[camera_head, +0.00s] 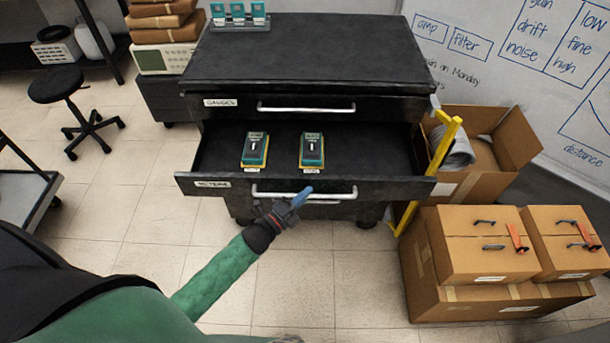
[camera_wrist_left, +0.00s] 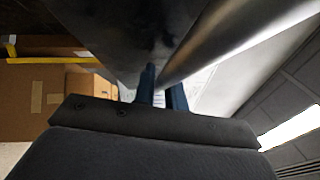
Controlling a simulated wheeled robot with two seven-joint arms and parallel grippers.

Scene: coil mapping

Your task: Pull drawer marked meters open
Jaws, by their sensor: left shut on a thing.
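The black cabinet's drawer marked meters (camera_head: 370,188) stands pulled out, with its inside showing. Two green-and-yellow meters (camera_head: 255,149) (camera_head: 312,150) stand in it. Its silver bar handle (camera_head: 335,195) runs along the front. My left gripper (camera_head: 296,203) is shut on this handle, near its middle. In the left wrist view the blue fingers (camera_wrist_left: 162,88) meet the metal bar (camera_wrist_left: 215,45), which looks large and close. The label (camera_head: 213,184) at the left of the drawer front is partly hard to read. My right gripper is not in view.
The drawer marked gauges (camera_head: 230,103) above is shut. A yellow post (camera_head: 433,170) and cardboard boxes (camera_head: 475,250) stand close on the right. A cart (camera_head: 25,195) and a black stool (camera_head: 58,85) are at the left. The tiled floor before the cabinet is clear.

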